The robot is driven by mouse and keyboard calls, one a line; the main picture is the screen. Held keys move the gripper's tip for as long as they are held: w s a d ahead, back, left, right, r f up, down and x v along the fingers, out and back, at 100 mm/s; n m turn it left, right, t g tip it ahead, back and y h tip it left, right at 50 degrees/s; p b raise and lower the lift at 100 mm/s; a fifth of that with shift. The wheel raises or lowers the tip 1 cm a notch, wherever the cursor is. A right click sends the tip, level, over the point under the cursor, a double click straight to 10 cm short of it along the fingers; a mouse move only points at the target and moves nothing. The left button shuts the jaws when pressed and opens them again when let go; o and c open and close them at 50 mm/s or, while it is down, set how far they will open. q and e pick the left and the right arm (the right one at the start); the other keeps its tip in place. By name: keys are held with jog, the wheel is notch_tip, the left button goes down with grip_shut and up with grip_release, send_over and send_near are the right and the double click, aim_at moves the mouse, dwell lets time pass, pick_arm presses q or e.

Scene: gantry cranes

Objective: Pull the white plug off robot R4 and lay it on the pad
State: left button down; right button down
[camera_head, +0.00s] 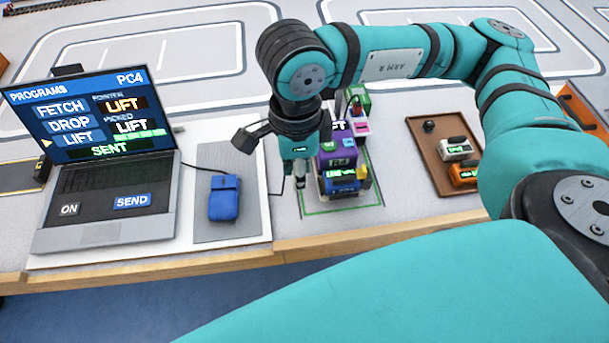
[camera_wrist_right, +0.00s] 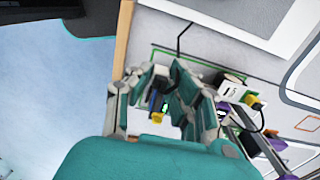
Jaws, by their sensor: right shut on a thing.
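My right gripper (camera_head: 300,183) points down at the left side of a group of small toy robots, inside a green outline on the table. It is shut on the white plug, which the fingers almost wholly hide; a thin black cable (camera_head: 272,193) runs to them. In the right wrist view the fingertips (camera_wrist_right: 164,76) are close together. A purple robot (camera_head: 338,150) with a label like R4 stands just right of the gripper, beside a blue one (camera_head: 341,181). I cannot tell whether the plug still touches a robot. The grey pad (camera_head: 240,165) lies left of the gripper. My left gripper is not in view.
A blue mouse-like thing (camera_head: 224,199) lies on the pad. A laptop (camera_head: 100,150) showing "SENT" stands at the left. A brown tray (camera_head: 431,165) with small robots is at the right. A dark angled lamp-like head (camera_head: 246,139) stands close left of the gripper.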

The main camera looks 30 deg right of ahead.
jog(key=w+a+b, duration=0.1)
jog(key=w, duration=1.2)
jog(key=w+a+b, duration=0.1)
jog(key=w+a, duration=0.1)
jog(key=w, duration=1.1)
jog(key=shift+w+a+b, duration=0.25)
jog(key=shift+a+b, duration=0.05)
jog(key=shift+b, duration=0.1)
